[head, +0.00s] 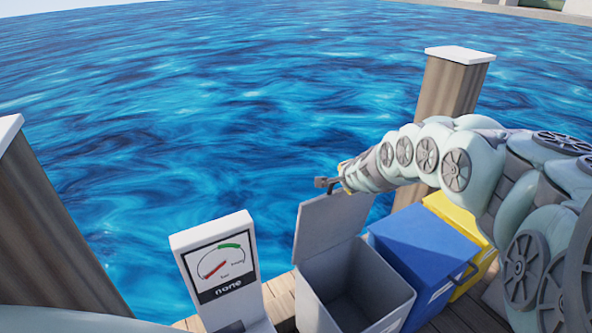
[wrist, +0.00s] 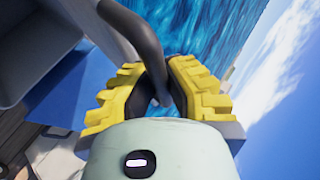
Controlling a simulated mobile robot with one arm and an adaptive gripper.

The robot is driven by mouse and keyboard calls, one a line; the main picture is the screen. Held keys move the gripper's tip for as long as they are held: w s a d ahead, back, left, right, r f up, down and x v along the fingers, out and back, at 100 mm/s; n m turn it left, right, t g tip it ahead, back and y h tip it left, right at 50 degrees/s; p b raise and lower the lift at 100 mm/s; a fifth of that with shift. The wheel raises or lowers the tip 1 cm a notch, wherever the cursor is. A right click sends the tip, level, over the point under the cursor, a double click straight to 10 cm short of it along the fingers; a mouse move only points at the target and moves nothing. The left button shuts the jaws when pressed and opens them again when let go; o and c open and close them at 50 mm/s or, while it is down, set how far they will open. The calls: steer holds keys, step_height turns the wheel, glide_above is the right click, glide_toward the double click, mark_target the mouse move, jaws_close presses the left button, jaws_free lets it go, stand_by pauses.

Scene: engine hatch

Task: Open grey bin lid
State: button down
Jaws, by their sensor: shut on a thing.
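The grey bin (head: 335,300) stands on the dock with its empty-looking inside showing. Its lid (head: 330,222) is swung up and stands nearly upright at the bin's back. My gripper (head: 343,180) is at the lid's top edge, reaching in from the right. In the wrist view, the yellow jaws of my gripper (wrist: 160,88) are closed around a dark curved handle (wrist: 150,35).
A closed blue bin (head: 420,250) and a yellow bin (head: 475,240) stand right of the grey bin. A white gauge box (head: 222,268) reading "none" stands to its left. Wooden posts (head: 450,95) edge the dock, with open water (head: 200,110) behind.

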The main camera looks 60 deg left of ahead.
steer(key=shift+a+r, duration=0.15)
steer(key=shift+a, duration=0.1)
steer(key=c, duration=1)
jaws_free()
steer(key=shift+w+d+r, duration=0.1)
steer(key=shift+r, duration=4.9)
